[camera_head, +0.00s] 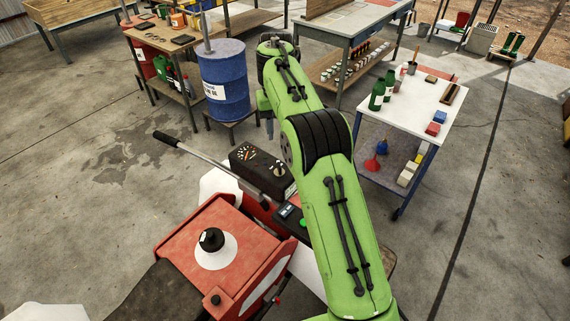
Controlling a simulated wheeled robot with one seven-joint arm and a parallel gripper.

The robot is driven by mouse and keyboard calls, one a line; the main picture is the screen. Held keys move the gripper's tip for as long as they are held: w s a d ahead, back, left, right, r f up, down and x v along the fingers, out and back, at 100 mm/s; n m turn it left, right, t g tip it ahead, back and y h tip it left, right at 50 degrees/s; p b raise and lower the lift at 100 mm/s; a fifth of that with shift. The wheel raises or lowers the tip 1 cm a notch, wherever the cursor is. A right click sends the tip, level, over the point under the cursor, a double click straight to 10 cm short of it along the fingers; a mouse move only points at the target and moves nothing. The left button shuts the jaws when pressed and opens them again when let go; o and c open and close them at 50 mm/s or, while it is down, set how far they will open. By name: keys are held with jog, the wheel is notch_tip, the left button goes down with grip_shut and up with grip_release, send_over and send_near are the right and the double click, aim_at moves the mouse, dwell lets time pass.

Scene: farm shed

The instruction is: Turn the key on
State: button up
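My arm reaches up and away past the box. A small grey part, possibly my gripper (270,127), hangs below the arm's far end, above and apart from the box. The arm hides most of it, so its fingers cannot be made out.
A long lever (205,157) with a black grip slants beside the box. A blue drum (222,80) stands behind it. A white-topped cart (415,105) with bottles is to the right, and a workbench (352,25) is behind. The concrete floor at left is clear.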

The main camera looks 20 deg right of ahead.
aim_at(279, 164)
notch_tip(279, 164, down, 13)
jog(key=shift+f+b, duration=0.1)
jog(key=shift+b, duration=1)
grip_shut()
